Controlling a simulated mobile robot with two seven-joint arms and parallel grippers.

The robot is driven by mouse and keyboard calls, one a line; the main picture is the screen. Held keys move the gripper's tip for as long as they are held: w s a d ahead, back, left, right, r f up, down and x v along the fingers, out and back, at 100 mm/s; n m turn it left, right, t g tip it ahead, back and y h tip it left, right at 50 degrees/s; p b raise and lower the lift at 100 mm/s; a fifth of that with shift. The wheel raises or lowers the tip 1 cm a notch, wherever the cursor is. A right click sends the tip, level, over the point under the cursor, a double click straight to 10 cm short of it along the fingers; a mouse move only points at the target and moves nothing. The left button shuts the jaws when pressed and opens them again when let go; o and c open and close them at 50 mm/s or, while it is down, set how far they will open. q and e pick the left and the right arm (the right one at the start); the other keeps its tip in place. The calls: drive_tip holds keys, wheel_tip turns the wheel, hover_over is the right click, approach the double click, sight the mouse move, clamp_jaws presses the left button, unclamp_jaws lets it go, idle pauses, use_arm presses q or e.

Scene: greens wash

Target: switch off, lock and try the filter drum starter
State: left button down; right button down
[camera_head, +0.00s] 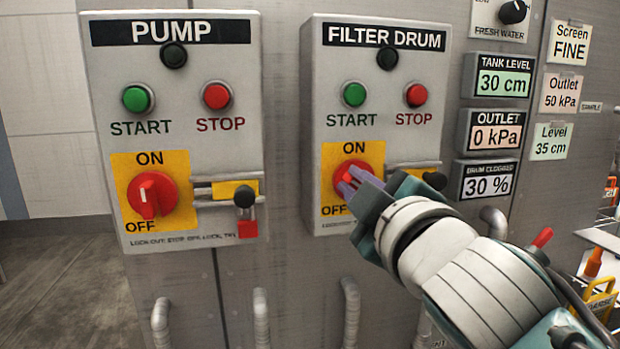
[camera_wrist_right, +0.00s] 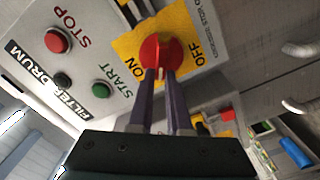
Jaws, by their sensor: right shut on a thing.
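The FILTER DRUM starter box (camera_head: 322,90) is in the middle of the head view. Its red rotary switch (camera_head: 352,170) sits on a yellow ON/OFF plate, and it also shows in the right wrist view (camera_wrist_right: 165,48). My right gripper (camera_head: 352,188) is shut on this switch, with its purple fingers on either side. A lock slide with a yellow part and black knob (camera_head: 434,180) lies right of the switch, partly behind my gripper. Green START (camera_head: 354,95) and red STOP (camera_head: 416,95) are clear. My left gripper is not in view.
The PUMP box (camera_head: 100,100) hangs to the left with its own red switch (camera_head: 152,195) and slide with a red piece. Display plates (camera_head: 498,83) and labels are at right. Pipes run below the boxes. The wall between the boxes is free.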

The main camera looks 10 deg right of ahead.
drive_tip(key=n, duration=0.3)
drive_tip(key=f+n, duration=0.1)
drive_tip(key=n, duration=0.3)
drive_tip(key=shift+a+f, duration=0.1)
drive_tip(key=shift+a, duration=0.05)
idle(0.4)
drive_tip(key=c, duration=0.9)
unclamp_jaws()
drive_tip(key=shift+o, duration=0.2)
drive_tip(key=s, duration=1)
drive_tip(key=shift+b, duration=0.4)
